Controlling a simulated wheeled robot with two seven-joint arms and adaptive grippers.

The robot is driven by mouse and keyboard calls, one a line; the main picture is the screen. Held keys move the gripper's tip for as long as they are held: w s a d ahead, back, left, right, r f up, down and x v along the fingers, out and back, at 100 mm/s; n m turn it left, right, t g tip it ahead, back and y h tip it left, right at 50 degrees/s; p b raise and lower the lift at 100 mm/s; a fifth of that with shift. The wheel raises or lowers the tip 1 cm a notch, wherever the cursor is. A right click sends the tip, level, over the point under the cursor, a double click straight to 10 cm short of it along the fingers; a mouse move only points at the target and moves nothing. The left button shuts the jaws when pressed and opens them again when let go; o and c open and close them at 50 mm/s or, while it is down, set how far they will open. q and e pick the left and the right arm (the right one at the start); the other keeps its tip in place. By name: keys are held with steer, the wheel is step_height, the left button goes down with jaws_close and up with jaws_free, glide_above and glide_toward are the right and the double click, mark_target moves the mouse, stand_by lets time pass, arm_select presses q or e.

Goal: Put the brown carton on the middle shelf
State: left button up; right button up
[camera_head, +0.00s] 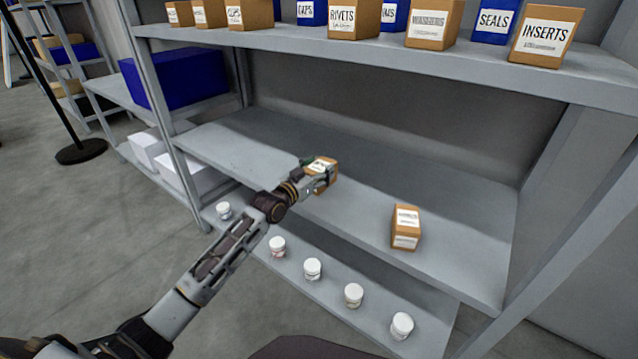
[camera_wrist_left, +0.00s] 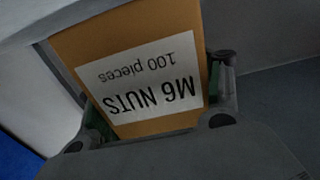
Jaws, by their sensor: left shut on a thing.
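My left gripper (camera_head: 315,178) reaches in from the lower left in the head view, over the middle shelf (camera_head: 260,155). It is shut on a brown carton (camera_head: 323,166) with a white label. In the left wrist view the held carton (camera_wrist_left: 90,50) fills the middle between the two fingers, and its label reads "M6 NUTS 100 pieces" upside down. I cannot tell whether the held carton touches the shelf. Another brown carton (camera_head: 405,240) with a white label stands on the middle shelf, to the right of the gripper. My right gripper is not in view.
The top shelf (camera_head: 390,55) holds brown and blue boxes, including one marked INSERTS (camera_head: 545,50). Several white jars (camera_head: 312,268) stand on the lower shelf. A shelf post (camera_head: 160,90) rises at the left. The middle shelf is bare left of and behind the gripper.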

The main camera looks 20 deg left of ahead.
arm_select(q)
steer(key=shift+f, duration=0.65)
steer(key=shift+f+b, duration=0.3)
steer(key=shift+f, duration=0.15)
steer(key=shift+f+b, duration=0.4)
steer(key=shift+f, duration=1.05)
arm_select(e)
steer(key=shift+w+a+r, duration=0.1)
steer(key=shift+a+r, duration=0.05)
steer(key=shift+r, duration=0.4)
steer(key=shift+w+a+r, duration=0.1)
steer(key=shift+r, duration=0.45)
arm_select(q)
steer(key=o, duration=1.4)
steer(key=shift+f, duration=0.15)
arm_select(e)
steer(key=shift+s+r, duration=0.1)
arm_select(q)
steer(key=shift+o, duration=0.2)
